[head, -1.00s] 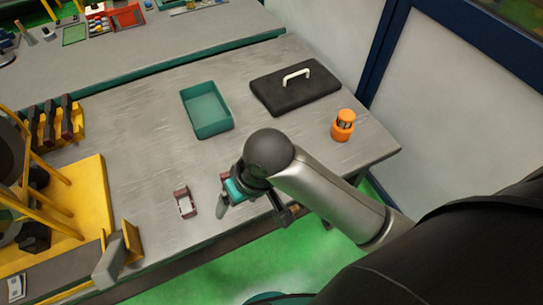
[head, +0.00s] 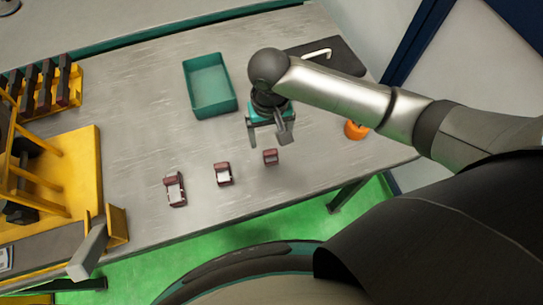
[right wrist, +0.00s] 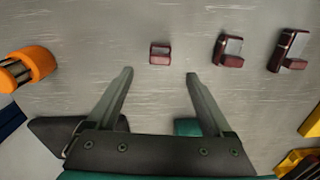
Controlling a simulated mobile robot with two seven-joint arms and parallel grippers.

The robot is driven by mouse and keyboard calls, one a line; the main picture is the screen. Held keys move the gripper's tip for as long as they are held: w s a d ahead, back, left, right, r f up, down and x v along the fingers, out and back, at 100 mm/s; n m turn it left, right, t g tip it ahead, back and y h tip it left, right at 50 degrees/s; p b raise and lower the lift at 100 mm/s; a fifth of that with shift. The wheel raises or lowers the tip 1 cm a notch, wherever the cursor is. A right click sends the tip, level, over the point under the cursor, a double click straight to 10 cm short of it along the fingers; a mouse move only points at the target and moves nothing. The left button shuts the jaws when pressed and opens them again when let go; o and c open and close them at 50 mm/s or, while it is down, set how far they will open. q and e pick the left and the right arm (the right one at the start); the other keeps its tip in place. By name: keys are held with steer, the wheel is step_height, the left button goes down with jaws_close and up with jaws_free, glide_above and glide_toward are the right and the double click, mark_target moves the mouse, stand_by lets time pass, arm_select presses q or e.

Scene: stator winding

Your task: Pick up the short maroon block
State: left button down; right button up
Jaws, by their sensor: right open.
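Three maroon blocks with pale metal faces stand in a row on the grey table. The short maroon block (head: 270,157) is the rightmost in the head view, and it also shows in the right wrist view (right wrist: 160,53). The middle-sized block (head: 222,174) and the longest block (head: 175,189) stand to its left. My right gripper (head: 268,136) is open and empty, just behind and above the short block. In the right wrist view its fingertips (right wrist: 159,73) are spread wide, with the short block centred beyond the gap, not between the fingers. My left gripper is out of view.
A teal tray (head: 187,88) stands behind the blocks. An orange cylinder (head: 355,130) and a black case (head: 345,62) with a white handle are to the right, partly behind my arm. A yellow fixture (head: 85,165) takes the left side. The table around the blocks is clear.

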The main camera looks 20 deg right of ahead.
mark_target(271, 152)
step_height(271, 152, down, 9)
steer(key=shift+r+b, duration=0.1)
steer(key=shift+b, duration=0.55)
steer(key=shift+c, duration=0.2)
jaws_close()
stand_by(1.0)
